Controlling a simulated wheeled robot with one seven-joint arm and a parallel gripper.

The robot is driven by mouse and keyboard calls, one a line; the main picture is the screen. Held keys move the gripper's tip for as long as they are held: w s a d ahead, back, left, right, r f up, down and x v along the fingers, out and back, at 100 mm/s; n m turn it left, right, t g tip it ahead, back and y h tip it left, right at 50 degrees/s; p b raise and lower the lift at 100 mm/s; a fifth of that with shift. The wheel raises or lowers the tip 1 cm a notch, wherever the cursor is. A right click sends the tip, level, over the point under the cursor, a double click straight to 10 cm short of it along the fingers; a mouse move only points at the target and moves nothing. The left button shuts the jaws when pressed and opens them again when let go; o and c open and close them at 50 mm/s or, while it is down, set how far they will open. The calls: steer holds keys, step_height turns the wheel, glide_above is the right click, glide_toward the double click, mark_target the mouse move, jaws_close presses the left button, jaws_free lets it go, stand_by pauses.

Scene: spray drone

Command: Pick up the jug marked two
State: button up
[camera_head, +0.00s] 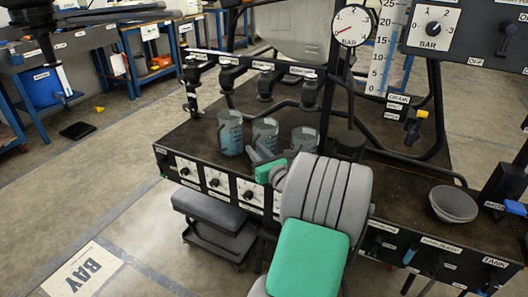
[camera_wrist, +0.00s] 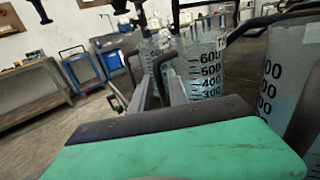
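Three clear measuring jugs with bluish contents stand in a row on the dark bench top: a left jug (camera_head: 230,132), a middle jug (camera_head: 265,131) and a right jug (camera_head: 305,138). I cannot read which is marked two. My gripper (camera_head: 264,152) is in front of the middle jug, hiding its lower part, and looks open and empty. In the wrist view, two grey fingers (camera_wrist: 161,92) point toward the jugs. A near jug (camera_wrist: 205,65) with printed volume marks stands just beyond and right of them; another large jug (camera_wrist: 295,85) is at the right edge.
Black nozzles (camera_head: 265,82) hang from a rail above the jugs. A pressure gauge (camera_head: 352,25) and hoses stand behind. A grey bowl (camera_head: 454,204) sits on the right of the bench. A knob panel (camera_head: 213,180) lines the front edge.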

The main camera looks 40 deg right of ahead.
steer(key=shift+x, duration=0.75)
jaws_close()
stand_by(0.9)
